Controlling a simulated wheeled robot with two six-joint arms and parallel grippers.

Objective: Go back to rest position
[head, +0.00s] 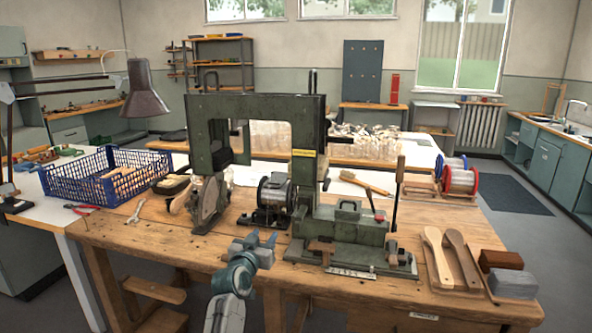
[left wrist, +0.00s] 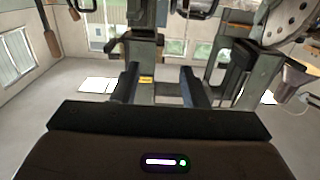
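My left gripper (head: 262,239) is in front of the green tufting machine (head: 345,227), near the front edge of the wooden workbench (head: 140,237). Its two fingers stand apart with nothing between them. In the left wrist view the fingers of the left gripper (left wrist: 160,78) are also spread and empty, with part of the machine behind them. My right gripper is in neither view. Two wooden brush bodies (head: 437,255) lie on the bench to the right of the machine.
A blue crate (head: 95,185) stands at the left. A brown block (head: 500,260) and a grey block (head: 513,284) sit at the bench's right end. A wrench (head: 136,211) lies on the bench's left part. Red-rimmed spools (head: 460,179) stand behind at the right.

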